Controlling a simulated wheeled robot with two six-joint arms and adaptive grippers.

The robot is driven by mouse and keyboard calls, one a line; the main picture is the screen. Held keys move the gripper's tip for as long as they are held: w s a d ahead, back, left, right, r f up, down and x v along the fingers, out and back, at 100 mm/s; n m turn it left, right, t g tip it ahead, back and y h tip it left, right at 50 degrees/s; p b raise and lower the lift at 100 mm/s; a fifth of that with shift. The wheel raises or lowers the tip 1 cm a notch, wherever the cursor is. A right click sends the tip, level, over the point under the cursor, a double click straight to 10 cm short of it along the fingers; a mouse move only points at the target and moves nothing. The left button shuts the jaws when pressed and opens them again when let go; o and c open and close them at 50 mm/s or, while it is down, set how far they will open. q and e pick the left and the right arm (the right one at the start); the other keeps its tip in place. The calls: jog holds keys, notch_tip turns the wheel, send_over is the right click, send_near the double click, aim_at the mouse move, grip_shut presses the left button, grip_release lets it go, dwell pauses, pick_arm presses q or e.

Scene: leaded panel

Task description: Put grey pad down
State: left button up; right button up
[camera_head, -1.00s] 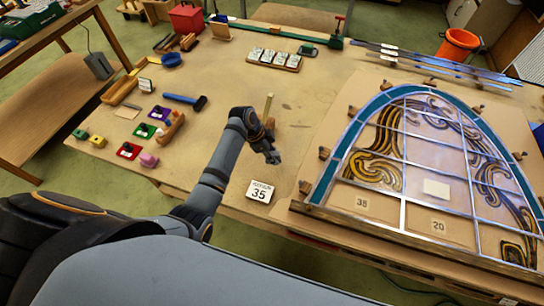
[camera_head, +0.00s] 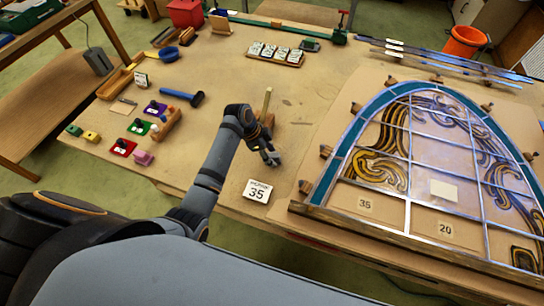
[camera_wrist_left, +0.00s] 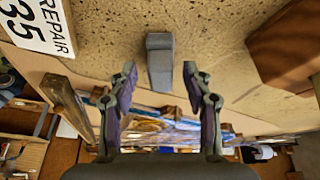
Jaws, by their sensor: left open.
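The grey pad (camera_wrist_left: 159,62) is a small grey block on the tabletop, seen in the left wrist view between and just beyond my left gripper's spread fingertips. A gap shows on each side of it, and it looks untouched. My left gripper (camera_wrist_left: 160,72) is open. In the head view my left gripper (camera_head: 270,155) is low over the table, left of the leaded panel (camera_head: 408,170) and above the white card marked 35 (camera_head: 257,191). The pad is hard to separate from the fingers there. My right gripper is not in view.
A brown wooden block (camera_wrist_left: 290,45) stands close by in the wrist view. Behind my gripper an upright wooden stick (camera_head: 266,103) shows. Wooden blocks (camera_head: 326,151) line the panel's edge.

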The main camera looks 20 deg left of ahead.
pick_arm(q)
jog(key=b+v, duration=0.1)
jog(key=v, duration=0.9)
jog(key=shift+b, duration=0.3)
jog(key=shift+s+a, duration=0.1)
